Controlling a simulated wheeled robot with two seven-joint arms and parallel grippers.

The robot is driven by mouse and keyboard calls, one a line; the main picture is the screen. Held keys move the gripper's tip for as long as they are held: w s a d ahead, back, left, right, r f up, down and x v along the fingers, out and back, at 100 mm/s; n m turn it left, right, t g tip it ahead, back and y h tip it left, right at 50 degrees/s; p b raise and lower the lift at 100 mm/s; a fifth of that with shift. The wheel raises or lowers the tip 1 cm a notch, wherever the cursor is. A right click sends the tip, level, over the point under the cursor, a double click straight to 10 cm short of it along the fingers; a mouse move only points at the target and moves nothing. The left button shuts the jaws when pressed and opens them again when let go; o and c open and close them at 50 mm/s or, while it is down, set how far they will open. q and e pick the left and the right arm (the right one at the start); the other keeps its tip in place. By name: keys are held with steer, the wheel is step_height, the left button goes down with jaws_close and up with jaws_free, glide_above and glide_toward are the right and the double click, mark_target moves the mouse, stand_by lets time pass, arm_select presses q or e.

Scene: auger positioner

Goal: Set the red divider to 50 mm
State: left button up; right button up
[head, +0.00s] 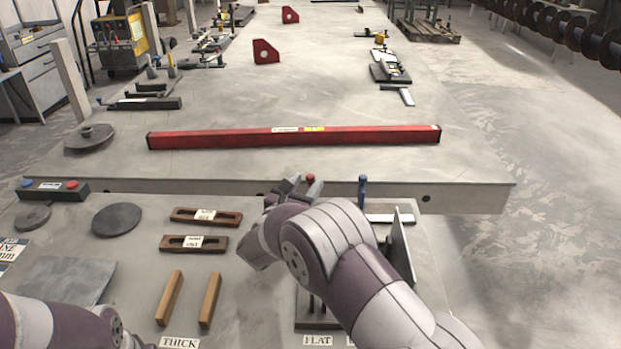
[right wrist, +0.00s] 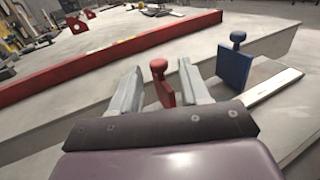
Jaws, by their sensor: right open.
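The red divider (right wrist: 167,92) is an upright piece with a rounded knob; in the right wrist view it stands between the two fingers of my right gripper (right wrist: 160,70). The fingers are open, with a gap showing on the left of the divider; I cannot tell whether the right finger touches it. In the head view only its red knob (head: 311,178) shows beside my right gripper (head: 300,187), and the rest is hidden. A blue divider (head: 362,187) stands to the right; it also shows in the right wrist view (right wrist: 234,62). My left gripper is out of view; only part of that arm shows bottom left.
A long red bar (head: 290,137) lies across the grey table behind. Two slotted wooden blocks (head: 205,216) and two wooden strips (head: 209,301) lie left of my right arm. A button box (head: 52,190) sits at the left edge. A flat light plate (right wrist: 274,84) lies beside the blue divider.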

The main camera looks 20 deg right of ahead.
mark_target(309, 176)
steer(key=shift+x, duration=1.6)
steer(key=shift+c, duration=0.3)
steer(key=shift+a, duration=0.1)
jaws_close()
steer(key=b, duration=0.3)
steer(key=shift+f, duration=0.35)
steer(key=shift+a+r, duration=0.1)
steer(key=shift+r, duration=0.25)
steer(key=shift+o, duration=0.3)
jaws_free()
steer(key=shift+a, duration=0.1)
